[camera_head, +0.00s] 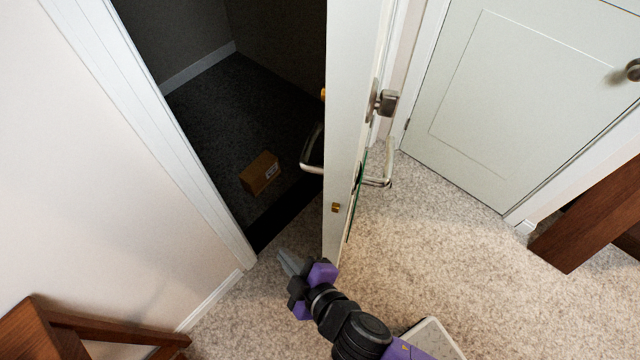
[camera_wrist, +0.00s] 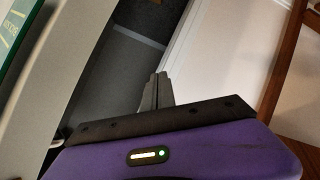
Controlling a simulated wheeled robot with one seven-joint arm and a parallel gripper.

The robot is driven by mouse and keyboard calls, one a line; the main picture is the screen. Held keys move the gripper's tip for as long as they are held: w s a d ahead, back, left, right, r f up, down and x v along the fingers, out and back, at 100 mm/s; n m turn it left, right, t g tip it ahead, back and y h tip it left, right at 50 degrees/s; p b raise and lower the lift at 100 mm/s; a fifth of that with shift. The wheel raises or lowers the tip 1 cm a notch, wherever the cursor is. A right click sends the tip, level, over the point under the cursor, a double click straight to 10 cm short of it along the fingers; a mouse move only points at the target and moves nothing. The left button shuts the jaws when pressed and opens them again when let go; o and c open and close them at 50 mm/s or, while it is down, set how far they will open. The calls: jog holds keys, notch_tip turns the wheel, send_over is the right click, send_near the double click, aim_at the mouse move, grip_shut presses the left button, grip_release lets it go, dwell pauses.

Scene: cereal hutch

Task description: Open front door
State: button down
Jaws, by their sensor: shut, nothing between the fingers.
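The front door (camera_head: 345,130) is a white door standing ajar, seen nearly edge-on in the head view, with a dark space behind it. It carries a metal lever handle (camera_head: 312,168) on its left face, and a knob (camera_head: 387,103) and lever handle (camera_head: 378,181) on its right face. My gripper (camera_head: 284,257) is shut and empty, low in the doorway opening, left of the door's bottom edge and apart from the handles. In the wrist view my gripper (camera_wrist: 157,88) points into the dark opening, with the door (camera_wrist: 75,85) to its left.
A brown cardboard box (camera_head: 260,172) lies on the dark floor beyond the doorway. A white door frame (camera_head: 165,130) bounds the opening on the left. Another closed door (camera_head: 510,95) is at right. Brown wooden furniture (camera_head: 590,215) stands right, more (camera_head: 50,330) lower left. Carpet (camera_head: 440,240) is clear between.

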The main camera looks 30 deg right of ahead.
jog(key=w+a+f+n+h+b, duration=0.1)
jog(key=w+h+b, duration=0.2)
jog(key=w+h, duration=0.55)
jog(key=s+d+r+m+g+h+b, duration=0.1)
jog(key=s+d+r+m+g+h, duration=0.2)
jog(key=r+h, duration=0.6)
jog(key=w+d+m+p, duration=0.1)
jog(key=w+d, duration=0.1)
jog(key=d, duration=0.9)
jog(key=shift+w+d+r, duration=0.25)
jog(key=shift+w+d, duration=0.15)
jog(key=shift+s+y, duration=0.1)
jog(key=shift+y, duration=0.15)
